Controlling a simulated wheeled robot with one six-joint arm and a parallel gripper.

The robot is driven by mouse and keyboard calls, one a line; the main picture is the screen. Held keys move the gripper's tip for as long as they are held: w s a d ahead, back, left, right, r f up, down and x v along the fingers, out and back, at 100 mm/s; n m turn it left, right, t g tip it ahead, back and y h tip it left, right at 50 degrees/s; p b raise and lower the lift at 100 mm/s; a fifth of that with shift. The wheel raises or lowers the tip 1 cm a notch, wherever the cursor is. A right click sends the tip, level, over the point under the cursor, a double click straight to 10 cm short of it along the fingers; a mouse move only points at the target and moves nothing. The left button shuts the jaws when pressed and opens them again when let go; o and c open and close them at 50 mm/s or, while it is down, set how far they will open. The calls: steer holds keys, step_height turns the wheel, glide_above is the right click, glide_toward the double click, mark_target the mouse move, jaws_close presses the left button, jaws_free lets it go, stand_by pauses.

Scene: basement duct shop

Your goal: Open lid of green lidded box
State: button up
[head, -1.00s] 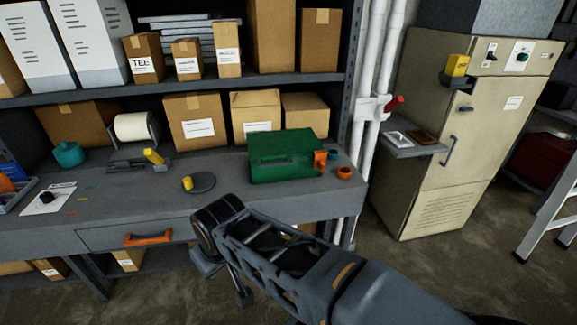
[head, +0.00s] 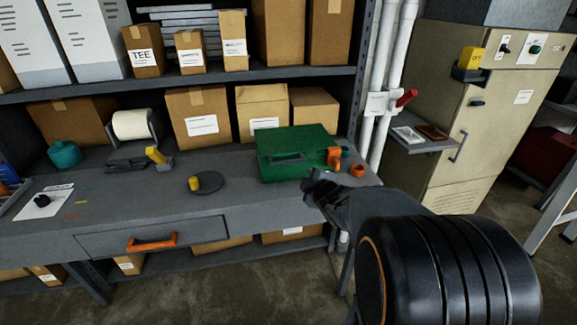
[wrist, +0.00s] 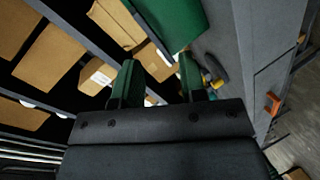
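The green lidded box (head: 296,143) stands on the right part of the grey workbench with its lid down. A dark handle (head: 287,158) lies along it, and an orange piece (head: 334,157) is at its right end. My gripper (head: 322,185) is just in front of the box's lower right corner; my arm hides part of it. In the wrist view the box (wrist: 176,18) is at the top, beyond the two fingers. My gripper (wrist: 160,80) is open there, with an empty gap between the fingers. I cannot tell whether it touches the box.
A small orange ring (head: 357,170) sits just right of the box. A dark disc with a yellow knob (head: 206,183) lies to its left. Cardboard boxes (head: 262,108) stand behind. White pipes (head: 383,90) and a beige cabinet (head: 465,120) are to the right.

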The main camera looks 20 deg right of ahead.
mark_target(289, 163)
steer(key=w+n+t+y, duration=0.1)
steer(key=w+n+y, duration=0.1)
steer(key=w+n, duration=0.1)
steer(key=w+a+f+n+t+y+p, duration=0.1)
steer(key=w+n, duration=0.1)
steer(key=w, duration=0.4)
steer(key=w+n+t+y+p, duration=0.1)
steer(key=w+n+y, duration=0.1)
steer(key=w+n, duration=0.1)
steer(key=shift+w+a+f+n+t+y, duration=0.1)
steer(key=shift+w+f+n+t+y, duration=0.1)
steer(key=shift+w, duration=0.2)
steer(key=shift+w+a+f+n+t+y, duration=0.1)
steer(key=shift+w+f+t, duration=0.1)
steer(key=shift+w, duration=0.15)
jaws_close()
